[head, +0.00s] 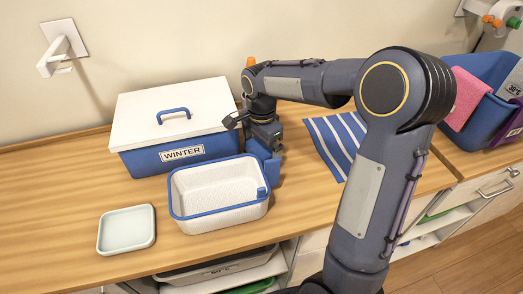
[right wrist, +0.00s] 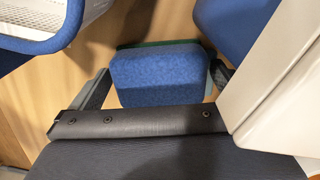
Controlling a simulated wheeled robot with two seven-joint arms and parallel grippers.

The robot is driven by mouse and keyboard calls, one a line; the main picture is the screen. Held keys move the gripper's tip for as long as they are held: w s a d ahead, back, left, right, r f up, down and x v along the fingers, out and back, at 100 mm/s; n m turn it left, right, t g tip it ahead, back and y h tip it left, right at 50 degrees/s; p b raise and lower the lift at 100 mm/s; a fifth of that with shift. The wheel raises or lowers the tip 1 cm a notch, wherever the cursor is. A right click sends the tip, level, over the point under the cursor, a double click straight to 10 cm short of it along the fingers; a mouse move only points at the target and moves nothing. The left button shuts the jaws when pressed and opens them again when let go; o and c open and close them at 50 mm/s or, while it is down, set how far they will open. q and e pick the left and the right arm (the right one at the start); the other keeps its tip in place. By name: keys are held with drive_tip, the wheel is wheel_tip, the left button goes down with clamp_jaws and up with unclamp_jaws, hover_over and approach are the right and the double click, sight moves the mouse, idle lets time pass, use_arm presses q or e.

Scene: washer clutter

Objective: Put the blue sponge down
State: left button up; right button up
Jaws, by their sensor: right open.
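The blue sponge (right wrist: 158,72) shows in the right wrist view between the two fingers of my right gripper (right wrist: 160,82). It has a dark green layer along its far edge and appears to be at the wooden counter. In the head view the sponge (head: 272,169) is partly hidden by the gripper and the white basket. My right gripper (head: 265,146) points down there, between the winter box and the striped cloth. Its jaws are open, with one finger on each side of the sponge. My left gripper is not in view.
A white basket with a blue rim (head: 218,216) stands just in front of the sponge. A lidded blue box labelled WINTER (head: 180,157) is close on the left. A striped cloth (head: 336,143) lies to the right. A pale tray (head: 126,230) is at front left.

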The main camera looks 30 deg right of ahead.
drive_tip(key=shift+c, duration=0.4)
drive_tip(key=c, duration=0.9)
drive_tip(key=shift+r, duration=0.15)
